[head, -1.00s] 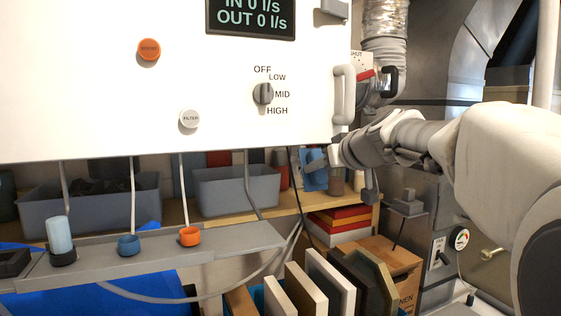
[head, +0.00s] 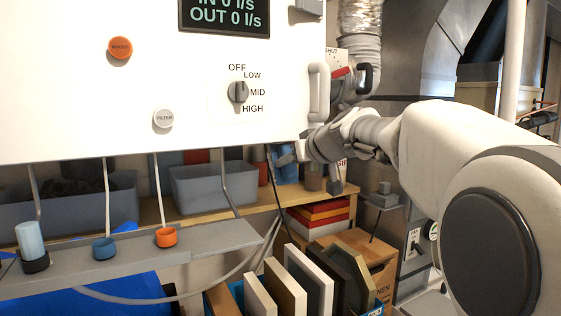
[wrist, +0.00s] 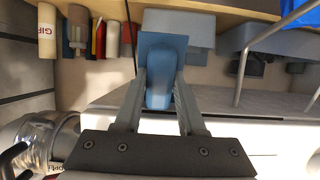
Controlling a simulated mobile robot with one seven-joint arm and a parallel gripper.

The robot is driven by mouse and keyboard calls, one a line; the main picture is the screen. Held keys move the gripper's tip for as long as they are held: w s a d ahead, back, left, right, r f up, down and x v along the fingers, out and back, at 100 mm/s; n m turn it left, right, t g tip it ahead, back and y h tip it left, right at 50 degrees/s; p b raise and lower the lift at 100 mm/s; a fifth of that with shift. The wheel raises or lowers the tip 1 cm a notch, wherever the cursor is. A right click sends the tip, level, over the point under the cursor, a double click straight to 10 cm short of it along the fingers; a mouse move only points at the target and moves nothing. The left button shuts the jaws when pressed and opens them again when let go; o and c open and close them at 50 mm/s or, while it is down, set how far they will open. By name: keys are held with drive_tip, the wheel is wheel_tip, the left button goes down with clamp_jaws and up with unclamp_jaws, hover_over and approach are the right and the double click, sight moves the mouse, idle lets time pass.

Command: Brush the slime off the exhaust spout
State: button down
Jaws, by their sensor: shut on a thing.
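My gripper (wrist: 160,88) is shut on a blue tool with a broad, flat end, which looks like a brush (wrist: 162,50). The blue tool sits between the two grey fingers in the wrist view. In the head view my gripper (head: 290,157) is under the lower right corner of the white cabinet, in front of the shelf, and the tool is hard to make out there. I cannot pick out an exhaust spout for sure, and no slime shows. A silver flexible duct (head: 361,25) stands right of the cabinet.
The white cabinet (head: 80,100) has a knob and a side handle (head: 318,92) close above my gripper. Grey bins (head: 205,190) stand on a wooden shelf. Cups (head: 166,237) sit on a grey ledge (head: 215,238). Upright panels (head: 308,275) and a wooden box fill the lower middle.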

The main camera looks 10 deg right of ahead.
drive_tip(key=shift+a, duration=0.25)
drive_tip(key=shift+s+a, duration=0.1)
drive_tip(key=shift+a, duration=0.35)
drive_tip(key=shift+w+d+f+b, duration=0.15)
drive_tip(key=shift+d+b, duration=0.25)
drive_tip(key=shift+d, duration=0.2)
drive_tip(key=shift+w+d+r+b, duration=0.15)
drive_tip(key=shift+d+b, duration=0.2)
drive_tip(key=shift+d, duration=0.2)
drive_tip(key=shift+f, duration=0.1)
drive_tip(key=shift+a, duration=0.1)
drive_tip(key=shift+s+a, duration=0.2)
drive_tip(key=shift+a, duration=0.3)
drive_tip(key=shift+s+a, duration=0.15)
drive_tip(key=shift+a, duration=0.3)
